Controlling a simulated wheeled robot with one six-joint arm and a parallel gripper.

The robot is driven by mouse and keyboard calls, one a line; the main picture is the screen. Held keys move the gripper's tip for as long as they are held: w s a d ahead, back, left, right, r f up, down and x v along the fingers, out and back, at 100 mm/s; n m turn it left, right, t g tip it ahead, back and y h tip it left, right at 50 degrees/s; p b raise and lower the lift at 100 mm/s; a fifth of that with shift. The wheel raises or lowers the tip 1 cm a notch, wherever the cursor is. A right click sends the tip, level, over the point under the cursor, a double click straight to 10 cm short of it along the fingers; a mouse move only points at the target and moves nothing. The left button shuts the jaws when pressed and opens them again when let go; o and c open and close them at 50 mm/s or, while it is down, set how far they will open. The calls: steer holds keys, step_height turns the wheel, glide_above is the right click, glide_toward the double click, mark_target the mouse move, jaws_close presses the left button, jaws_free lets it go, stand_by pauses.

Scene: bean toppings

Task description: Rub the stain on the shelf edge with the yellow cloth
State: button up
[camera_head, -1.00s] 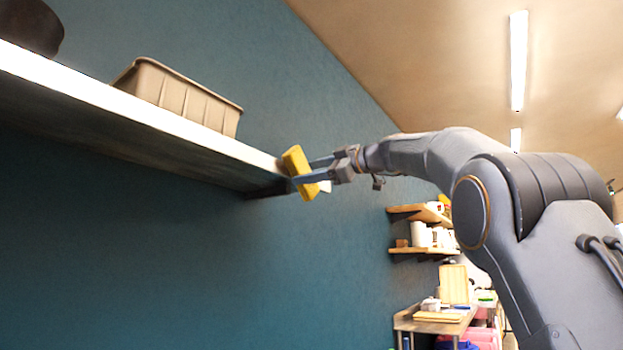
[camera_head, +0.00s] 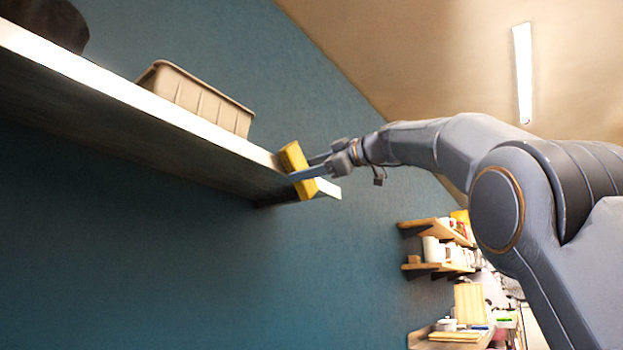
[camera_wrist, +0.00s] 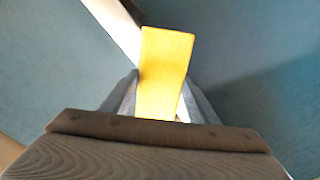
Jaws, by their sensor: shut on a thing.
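The yellow cloth (camera_head: 296,168) is a folded, block-like piece at the front edge of the white shelf (camera_head: 150,100), near the shelf's right end. My gripper (camera_head: 307,168) is shut on it from the right. In the wrist view the cloth (camera_wrist: 165,70) stands between my two fingers (camera_wrist: 158,98) and overlaps part of the white shelf edge (camera_wrist: 115,24). It looks to be at or against the edge, but I cannot tell whether it touches. No stain shows; the cloth may cover it.
A beige bin (camera_head: 197,97) stands on the shelf, with a dark round container (camera_head: 45,22) farther left. Small wooden shelves (camera_head: 440,265) with jars hang at the right behind my arm. The blue wall below the shelf is clear.

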mark_target(293, 164)
steer(key=shift+s+a+b, duration=0.75)
steer(key=shift+s+b, duration=0.1)
steer(key=shift+s, duration=0.1)
steer(key=shift+s+a+b, duration=0.75)
steer(key=shift+s+b, duration=0.05)
steer(key=shift+s, duration=0.15)
steer(key=b+v, duration=0.3)
steer(key=v, duration=0.3)
steer(key=shift+d, duration=0.1)
steer(key=b+v, duration=0.1)
steer(key=v, duration=0.1)
steer(key=shift+s+d+b, duration=0.25)
steer(key=shift+d+b, duration=0.05)
steer(key=shift+d, duration=0.05)
